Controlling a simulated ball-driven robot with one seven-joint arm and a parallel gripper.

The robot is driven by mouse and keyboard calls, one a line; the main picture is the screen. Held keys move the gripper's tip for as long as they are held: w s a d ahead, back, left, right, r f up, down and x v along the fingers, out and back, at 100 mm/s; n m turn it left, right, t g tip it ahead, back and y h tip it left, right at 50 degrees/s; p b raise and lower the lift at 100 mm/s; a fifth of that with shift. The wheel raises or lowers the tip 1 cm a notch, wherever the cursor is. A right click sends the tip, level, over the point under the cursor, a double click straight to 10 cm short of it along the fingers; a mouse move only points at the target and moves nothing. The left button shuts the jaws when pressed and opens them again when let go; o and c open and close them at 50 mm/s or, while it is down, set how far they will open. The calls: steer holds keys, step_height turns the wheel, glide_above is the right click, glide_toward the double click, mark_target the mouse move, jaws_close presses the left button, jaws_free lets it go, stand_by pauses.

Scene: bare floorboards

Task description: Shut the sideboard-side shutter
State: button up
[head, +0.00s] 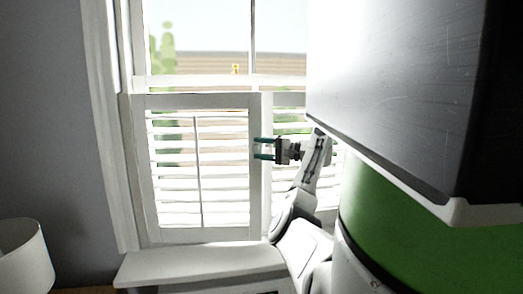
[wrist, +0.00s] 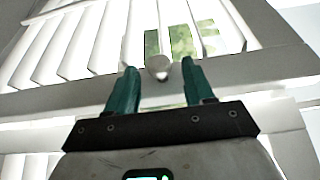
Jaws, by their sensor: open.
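The left white louvred shutter (head: 225,236) fills the lower left of the window in the head view, with a vertical rod on its slats. It looks about flat in the frame; I cannot tell if it stands slightly ajar. Light shows between its slats. The right shutter (head: 282,99) is partly hidden by my arm. My gripper (head: 264,149) is open, its teal fingers near the stile where the two shutters meet.
A white ledge (head: 190,263) runs below the window. A white lampshade (head: 24,258) stands at the lower left, beside a strip of brown wood (head: 85,290). A large dark box-like body and a green one block the right of the head view.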

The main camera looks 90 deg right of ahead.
steer(key=b+v, duration=0.2)
steer(key=v, duration=0.8)
steer(key=shift+s+a+b, duration=0.15)
steer(key=shift+s+b, duration=0.15)
steer(key=shift+s, duration=0.05)
steer(key=shift+c, duration=0.3)
